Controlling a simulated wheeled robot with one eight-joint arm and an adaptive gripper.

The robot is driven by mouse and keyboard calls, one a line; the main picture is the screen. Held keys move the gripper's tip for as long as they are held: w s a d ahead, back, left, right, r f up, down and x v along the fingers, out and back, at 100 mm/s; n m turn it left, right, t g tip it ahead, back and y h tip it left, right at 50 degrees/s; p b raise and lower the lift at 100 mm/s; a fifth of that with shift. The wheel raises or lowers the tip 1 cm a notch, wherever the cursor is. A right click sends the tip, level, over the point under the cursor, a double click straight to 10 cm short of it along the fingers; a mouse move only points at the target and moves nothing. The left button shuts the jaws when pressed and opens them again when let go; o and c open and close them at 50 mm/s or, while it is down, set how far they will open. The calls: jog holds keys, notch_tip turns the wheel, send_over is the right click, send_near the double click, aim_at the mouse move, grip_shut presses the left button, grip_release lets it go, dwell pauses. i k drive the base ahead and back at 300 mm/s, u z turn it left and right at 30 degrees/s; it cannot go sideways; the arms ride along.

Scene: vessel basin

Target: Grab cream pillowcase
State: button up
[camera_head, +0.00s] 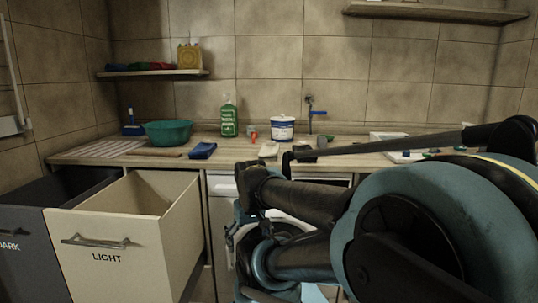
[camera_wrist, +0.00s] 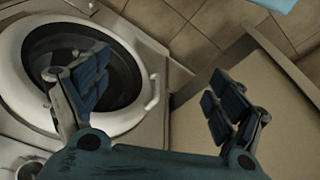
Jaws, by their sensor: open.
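I cannot make out a cream pillowcase in either view. My gripper (camera_wrist: 160,88) is open, its two dark padded fingers spread wide with nothing between them. In the wrist view, the washing machine's round door (camera_wrist: 152,100) with its dark glass lies behind the left finger. A plain beige panel lies behind the right finger. In the head view my arm covers much of the machine front.
The counter (camera_head: 228,157) carries a teal basin (camera_head: 168,133), a green bottle (camera_head: 228,120) and a white tub (camera_head: 282,129). Tiled floor (camera_wrist: 200,22) shows between machine and panel.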

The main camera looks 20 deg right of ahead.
aim_at(268, 152)
jog(key=z, duration=1.55)
jog(key=k, duration=1)
jog(key=u, duration=0.8)
jog(key=i, duration=1)
